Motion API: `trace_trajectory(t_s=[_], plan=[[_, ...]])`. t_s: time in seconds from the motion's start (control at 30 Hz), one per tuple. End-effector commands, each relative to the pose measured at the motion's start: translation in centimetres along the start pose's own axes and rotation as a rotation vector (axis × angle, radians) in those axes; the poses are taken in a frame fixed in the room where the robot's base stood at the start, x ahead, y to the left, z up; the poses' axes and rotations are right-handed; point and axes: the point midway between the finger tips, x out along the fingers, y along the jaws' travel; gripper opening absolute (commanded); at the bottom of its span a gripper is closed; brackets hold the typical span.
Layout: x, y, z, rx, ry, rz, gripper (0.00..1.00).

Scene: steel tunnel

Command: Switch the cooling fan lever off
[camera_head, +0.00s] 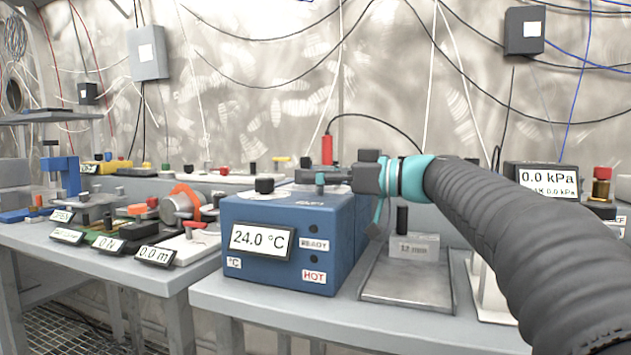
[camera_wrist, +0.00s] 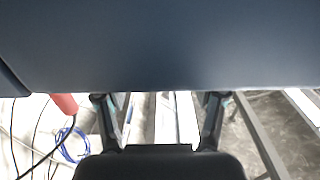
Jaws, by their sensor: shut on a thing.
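The blue heater-like box (camera_head: 275,215) stands on the right bench in the head view, with a 24.0 °C display (camera_head: 261,240) and READY and HOT labels on its front. My gripper (camera_head: 335,180) reaches in from the right, low over the box's top. It is shut on a small part there, apparently the lever (camera_head: 320,178), whose shape is mostly hidden by the fingers. In the wrist view, a dark blue-grey surface fills the upper part, and my gripper (camera_wrist: 160,98) has its fingertips at that surface's lower edge; the held part does not show.
A black knob (camera_head: 264,185) stands on the box's left top. A red handle (camera_head: 327,150) with a black cable is behind it. A metal plate with a grey block (camera_head: 414,246) is to the right. A pressure display (camera_head: 547,182) stands further right. The left bench is crowded.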

Motion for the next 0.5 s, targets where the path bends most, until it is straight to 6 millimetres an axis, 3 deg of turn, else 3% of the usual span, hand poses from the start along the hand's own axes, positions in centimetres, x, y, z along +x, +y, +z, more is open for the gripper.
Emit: trace_trajectory(t_s=[0.1, 0.13, 0.2, 0.23, 0.5], plan=[[-0.01, -0.01, 0.0, 0.001, -0.001, -0.001, 0.34], [-0.01, -0.01, 0.0, 0.001, -0.001, -0.001, 0.74], [-0.01, -0.01, 0.0, 0.0, -0.001, -0.001, 0.91], [-0.01, 0.0, 0.0, 0.0, 0.0, -0.001, 0.95], [-0.01, 0.01, 0.0, 0.0, 0.0, 0.0, 0.95]])
